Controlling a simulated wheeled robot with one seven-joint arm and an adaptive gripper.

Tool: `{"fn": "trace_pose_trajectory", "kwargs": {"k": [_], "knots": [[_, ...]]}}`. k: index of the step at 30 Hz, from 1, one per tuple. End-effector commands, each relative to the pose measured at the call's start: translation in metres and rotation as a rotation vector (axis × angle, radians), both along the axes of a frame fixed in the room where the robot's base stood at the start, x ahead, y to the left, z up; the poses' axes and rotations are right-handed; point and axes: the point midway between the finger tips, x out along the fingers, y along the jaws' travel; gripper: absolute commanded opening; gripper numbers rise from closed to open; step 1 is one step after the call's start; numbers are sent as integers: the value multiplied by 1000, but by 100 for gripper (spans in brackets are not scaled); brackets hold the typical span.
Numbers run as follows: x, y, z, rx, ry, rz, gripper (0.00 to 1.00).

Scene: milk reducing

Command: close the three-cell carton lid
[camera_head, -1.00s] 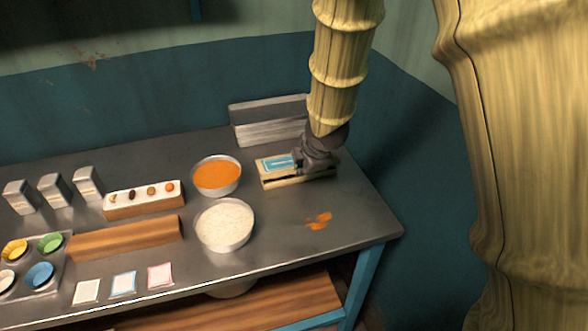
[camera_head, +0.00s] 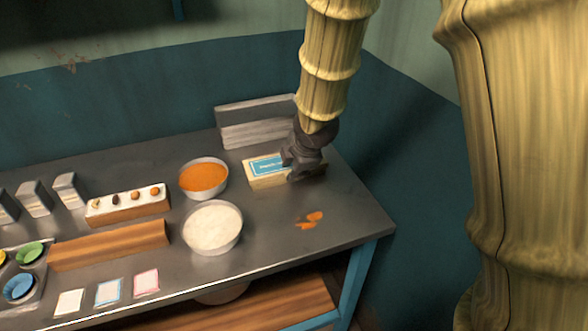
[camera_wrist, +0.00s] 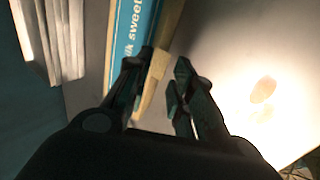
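The carton (camera_head: 262,181) is a pale box at the back right of the table. Its lid (camera_head: 266,164) has a blue label and appears to lie flat on top. My gripper (camera_head: 301,166) is over the carton's right end and hides it. In the wrist view the blue label (camera_wrist: 143,26) with white lettering is at top centre. My gripper (camera_wrist: 163,62) shows two dark fingers with a gap between them. The left finger overlaps the label's lower end, and the right finger is over the bright table. I cannot tell whether either finger touches the lid. The cells are hidden.
A grey metal block (camera_head: 256,125) stands close behind the carton. A bowl of orange food (camera_head: 203,178) and a bowl of white grains (camera_head: 212,226) stand to its left. An orange spill (camera_head: 310,219) lies in front. The table's right side is otherwise clear.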

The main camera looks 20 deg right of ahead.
Motion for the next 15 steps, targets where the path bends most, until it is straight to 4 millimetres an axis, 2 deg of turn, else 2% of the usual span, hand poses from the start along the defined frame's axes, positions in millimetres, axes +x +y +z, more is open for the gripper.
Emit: {"fn": "trace_pose_trajectory", "kwargs": {"k": [15], "knots": [[-33,-1,56,4,-3,0,24]]}}
